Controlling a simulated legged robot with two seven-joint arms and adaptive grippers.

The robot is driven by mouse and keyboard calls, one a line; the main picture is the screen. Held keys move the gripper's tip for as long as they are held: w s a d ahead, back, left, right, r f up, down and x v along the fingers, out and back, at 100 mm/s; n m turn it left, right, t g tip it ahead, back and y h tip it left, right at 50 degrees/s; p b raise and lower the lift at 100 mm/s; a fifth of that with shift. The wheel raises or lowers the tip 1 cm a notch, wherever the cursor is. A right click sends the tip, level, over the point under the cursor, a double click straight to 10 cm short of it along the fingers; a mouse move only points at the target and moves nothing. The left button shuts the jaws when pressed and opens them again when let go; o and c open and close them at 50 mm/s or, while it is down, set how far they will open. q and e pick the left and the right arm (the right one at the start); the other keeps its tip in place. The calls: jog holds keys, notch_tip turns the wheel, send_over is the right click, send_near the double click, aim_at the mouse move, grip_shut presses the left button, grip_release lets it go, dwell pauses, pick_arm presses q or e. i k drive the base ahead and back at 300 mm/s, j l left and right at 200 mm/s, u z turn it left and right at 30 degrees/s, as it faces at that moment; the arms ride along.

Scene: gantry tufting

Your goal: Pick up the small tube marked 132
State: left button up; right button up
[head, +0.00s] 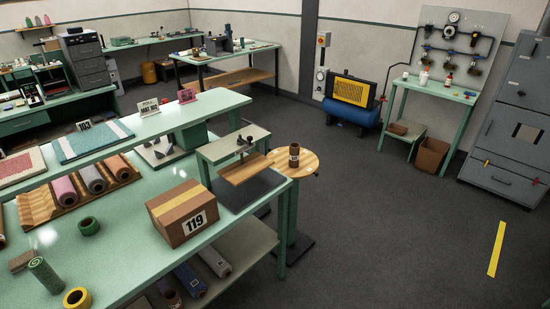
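A small dark brown tube (294,161) stands upright on a round wooden-topped stand (308,160), just right of the long green bench. It has a pale label with dark marks, too small to read for certain as 132. A green patterned tube (44,277) stands slightly tilted at the bench's near left, and no number shows on it. Neither of my grippers is in view, and nothing is seen touching the tubes.
A cardboard box marked 119 (178,222) sits on the green bench (125,260). A small press with a wooden board (246,168) stands beside the stand. Rolls (92,180) lie in a wooden rack. Grey floor (400,220) right of the stand is open.

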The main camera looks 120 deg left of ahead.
aim_at(294, 148)
jog(key=j+u, duration=0.1)
jog(key=u, duration=3.95)
jog(key=i+l+u, duration=0.5)
jog(key=l, duration=0.25)
jog(key=i+l+u, duration=0.2)
jog(key=l, duration=0.25)
